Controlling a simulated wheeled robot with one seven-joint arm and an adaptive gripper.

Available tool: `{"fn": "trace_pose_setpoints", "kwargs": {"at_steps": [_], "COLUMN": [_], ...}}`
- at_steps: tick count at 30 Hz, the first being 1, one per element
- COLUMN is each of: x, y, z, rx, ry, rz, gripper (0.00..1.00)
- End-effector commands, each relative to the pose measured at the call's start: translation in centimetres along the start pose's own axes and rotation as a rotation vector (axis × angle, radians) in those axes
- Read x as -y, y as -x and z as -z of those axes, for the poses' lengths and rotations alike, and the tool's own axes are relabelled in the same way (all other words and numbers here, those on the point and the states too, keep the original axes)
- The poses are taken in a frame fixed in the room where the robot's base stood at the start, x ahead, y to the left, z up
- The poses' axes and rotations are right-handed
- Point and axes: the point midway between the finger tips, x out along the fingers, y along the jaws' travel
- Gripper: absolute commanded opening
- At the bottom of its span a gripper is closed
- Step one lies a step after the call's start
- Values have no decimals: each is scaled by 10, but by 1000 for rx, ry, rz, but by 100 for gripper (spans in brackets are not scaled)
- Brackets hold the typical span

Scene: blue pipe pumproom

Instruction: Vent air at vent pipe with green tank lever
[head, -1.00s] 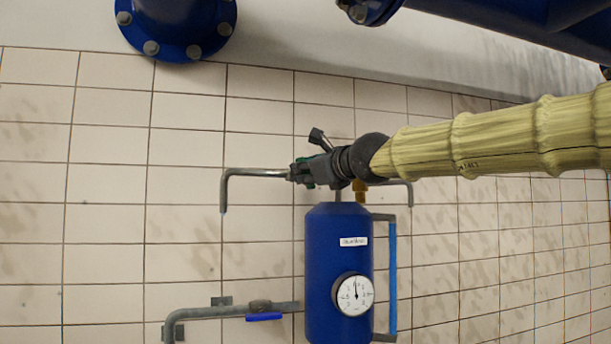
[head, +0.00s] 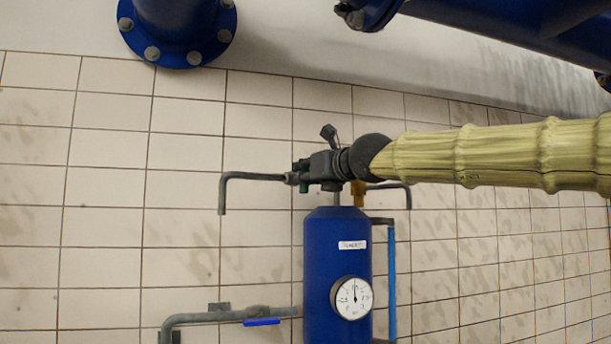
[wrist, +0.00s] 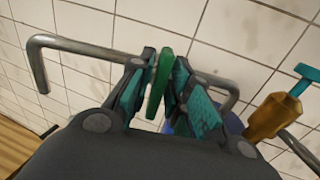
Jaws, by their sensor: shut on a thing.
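The green lever (wrist: 160,82) stands between the two fingers of my gripper (wrist: 158,88) in the wrist view, and the fingers are shut on it. In the head view my gripper (head: 308,172) is at the vent pipe (head: 250,176), above the blue tank (head: 338,240). Only a little green shows there, and the gripper hides most of the lever. The grey vent pipe bends down at its left end; it also shows in the wrist view (wrist: 85,46). The tank has a white label and a round gauge (head: 352,298).
A brass valve (wrist: 268,115) with a teal handle is right of my gripper in the wrist view. A lower pipe (head: 215,317) with a blue lever (head: 262,322) joins the tank's left side. A blue flanged pipe (head: 180,30) hangs at top left. The tiled wall is behind.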

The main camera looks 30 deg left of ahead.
Motion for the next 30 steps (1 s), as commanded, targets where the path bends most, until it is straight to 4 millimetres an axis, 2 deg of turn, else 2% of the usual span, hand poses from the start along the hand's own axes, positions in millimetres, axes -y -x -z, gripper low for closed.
{"fn": "trace_pose_setpoints", "kwargs": {"at_steps": [8, 9, 11, 23, 30], "x": [0, 0, 0, 0, 1], "y": [0, 0, 0, 3, 30], "z": [-1, -1, -1, -1, -2], "rx": [1, 1, 1, 1, 1], "ry": [0, 0, 0, 1, 3], "rz": [0, 0, 0, 0, 2], "gripper": [0, 21, 32, 32, 32]}}
